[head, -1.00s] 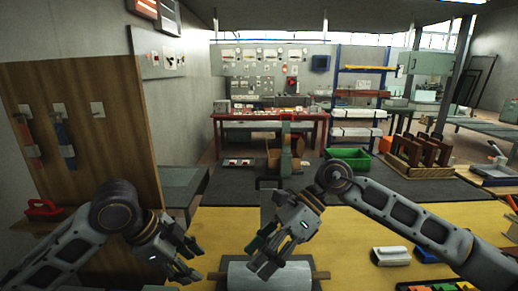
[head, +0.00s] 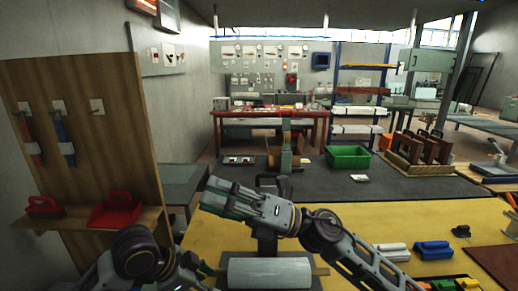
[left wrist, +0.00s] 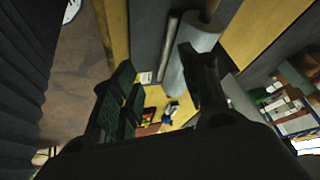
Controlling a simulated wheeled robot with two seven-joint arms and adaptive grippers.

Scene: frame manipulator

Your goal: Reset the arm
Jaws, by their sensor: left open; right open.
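My right gripper (head: 222,195) is open and empty. It points left across the middle of the head view, above the yellow tabletop (head: 460,214). My left gripper (head: 205,272) is low in the head view, left of a grey roller (head: 268,271) with wooden ends, and partly cut off by the bottom edge. In the left wrist view its fingers (left wrist: 160,85) are spread with nothing between them, and the roller (left wrist: 200,38) shows beyond them.
A green bin (head: 349,157) and a wooden rack (head: 418,154) stand on the dark mat at the back. A blue-topped block (head: 432,249) lies at right. A red dustpan (head: 116,210) sits on the left shelf. The yellow surface at centre right is mostly clear.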

